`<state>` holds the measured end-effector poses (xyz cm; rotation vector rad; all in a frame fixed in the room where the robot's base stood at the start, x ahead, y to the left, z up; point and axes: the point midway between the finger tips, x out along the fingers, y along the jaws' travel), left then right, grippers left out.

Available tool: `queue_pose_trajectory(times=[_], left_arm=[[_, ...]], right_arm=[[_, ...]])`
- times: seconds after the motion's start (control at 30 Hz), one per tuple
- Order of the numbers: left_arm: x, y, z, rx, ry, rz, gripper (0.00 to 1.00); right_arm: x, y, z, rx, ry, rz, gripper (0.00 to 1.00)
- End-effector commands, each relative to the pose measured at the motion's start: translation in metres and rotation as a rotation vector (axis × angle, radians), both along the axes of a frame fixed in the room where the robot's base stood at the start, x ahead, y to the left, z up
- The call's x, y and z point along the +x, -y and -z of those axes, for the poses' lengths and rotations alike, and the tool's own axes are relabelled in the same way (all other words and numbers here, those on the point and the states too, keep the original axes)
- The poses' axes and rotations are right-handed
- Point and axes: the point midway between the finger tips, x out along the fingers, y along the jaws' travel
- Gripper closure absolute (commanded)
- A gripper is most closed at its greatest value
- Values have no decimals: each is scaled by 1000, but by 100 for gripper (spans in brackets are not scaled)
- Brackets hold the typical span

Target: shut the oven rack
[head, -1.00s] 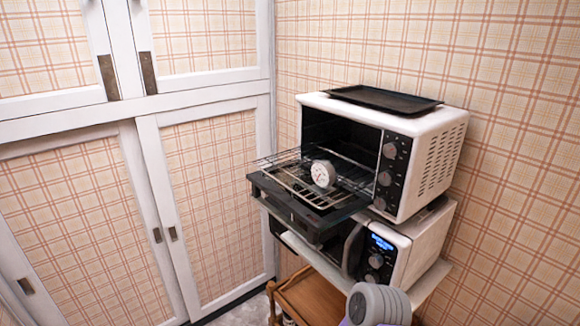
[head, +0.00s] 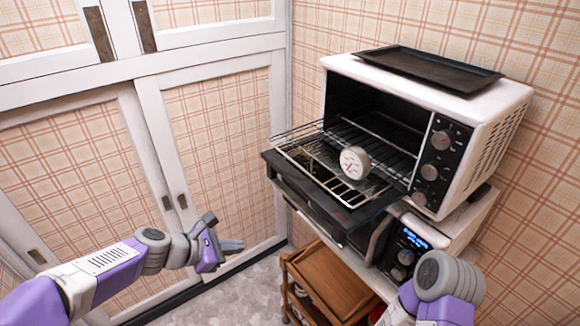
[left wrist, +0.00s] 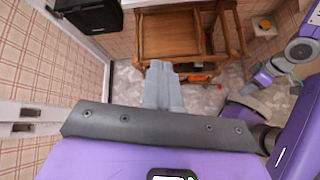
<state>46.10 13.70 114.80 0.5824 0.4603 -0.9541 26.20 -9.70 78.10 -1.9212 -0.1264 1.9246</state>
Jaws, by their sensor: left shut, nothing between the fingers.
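The oven rack (head: 318,172) is a wire grid that sticks out of the white toaster oven (head: 490,105) over its lowered dark door (head: 345,217). A round white dial thermometer (head: 354,162) stands on the rack. My left gripper (head: 234,246) is shut and empty, in the air to the left of and lower than the rack, apart from it. Its closed fingers also show in the left wrist view (left wrist: 163,82). My right arm shows at the lower right of the head view, but its gripper is out of sight.
A black tray (head: 425,78) lies on top of the oven. A microwave (head: 408,240) stands below it. A wooden cart (head: 335,285) is lower down and shows in the left wrist view (left wrist: 172,38). White-framed panels (head: 215,140) line the left; floor is free before them.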

Motion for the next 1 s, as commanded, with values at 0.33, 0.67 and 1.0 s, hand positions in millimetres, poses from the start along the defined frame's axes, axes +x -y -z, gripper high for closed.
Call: queue_pose_trajectory(times=[0.33, 0.67, 1.0], left_arm=[[-43, 21, -219, -501, 35, -88, 100], [-30, 51, -226, -540, 26, -78, 100], [11, 109, -212, -539, 27, -78, 100]], right_arm=[[0, 0, -8, 0, 0, 0, 50], [0, 0, -7, 0, 0, 0, 50], [0, 0, -6, 0, 0, 0, 50]])
